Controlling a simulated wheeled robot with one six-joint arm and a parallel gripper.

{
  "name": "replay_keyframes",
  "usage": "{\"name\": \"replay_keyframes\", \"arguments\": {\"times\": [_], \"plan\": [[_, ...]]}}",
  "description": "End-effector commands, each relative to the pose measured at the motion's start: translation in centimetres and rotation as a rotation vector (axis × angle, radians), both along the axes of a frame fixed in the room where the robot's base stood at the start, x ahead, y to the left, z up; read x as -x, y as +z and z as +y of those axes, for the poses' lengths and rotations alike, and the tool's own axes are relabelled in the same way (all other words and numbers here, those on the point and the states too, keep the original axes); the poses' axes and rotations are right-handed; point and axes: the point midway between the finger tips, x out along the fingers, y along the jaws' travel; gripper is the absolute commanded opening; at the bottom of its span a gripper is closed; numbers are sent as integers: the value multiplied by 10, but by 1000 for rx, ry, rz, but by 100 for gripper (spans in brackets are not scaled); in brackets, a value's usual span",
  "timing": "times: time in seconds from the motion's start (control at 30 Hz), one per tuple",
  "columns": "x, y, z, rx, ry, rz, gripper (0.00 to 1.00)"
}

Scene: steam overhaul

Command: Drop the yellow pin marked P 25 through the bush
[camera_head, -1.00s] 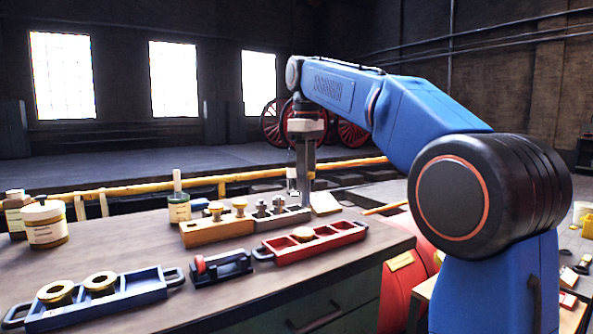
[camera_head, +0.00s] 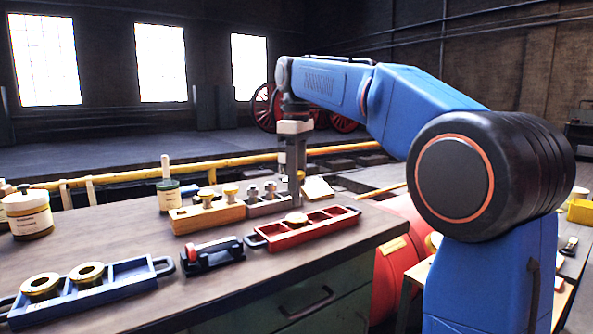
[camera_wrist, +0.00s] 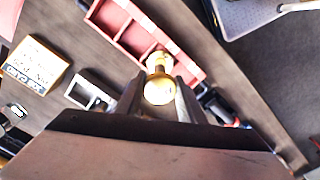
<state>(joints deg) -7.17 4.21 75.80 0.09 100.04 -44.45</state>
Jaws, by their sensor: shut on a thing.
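In the wrist view my gripper (camera_wrist: 158,98) is shut on a yellow, round-headed pin (camera_wrist: 158,90); its marking cannot be read. A brass piece (camera_wrist: 158,62) shows just beyond the pin head, by the red tray (camera_wrist: 112,22); whether they touch cannot be told. A brass, bush-like ring (camera_head: 296,217) sits in the red tray. Two brass rings (camera_head: 88,275) sit in the blue tray (camera_head: 130,277).
A wooden block (camera_head: 205,216) with brass-headed pins stands left of the grey block, which holds steel pins. A black device with a red roller (camera_head: 210,256) lies between the trays. Jars (camera_head: 28,216) stand at left. A printed card (camera_wrist: 35,65) shows in the wrist view.

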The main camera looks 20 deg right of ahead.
Motion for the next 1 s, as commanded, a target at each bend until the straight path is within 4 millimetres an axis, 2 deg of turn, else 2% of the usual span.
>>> {"name": "replay_keyframes", "arguments": {"times": [0.7, 1.0], "plan": [[0, -44, 0, 0, 0, 0, 0], [0, -56, 0, 0, 0, 0, 0]]}}
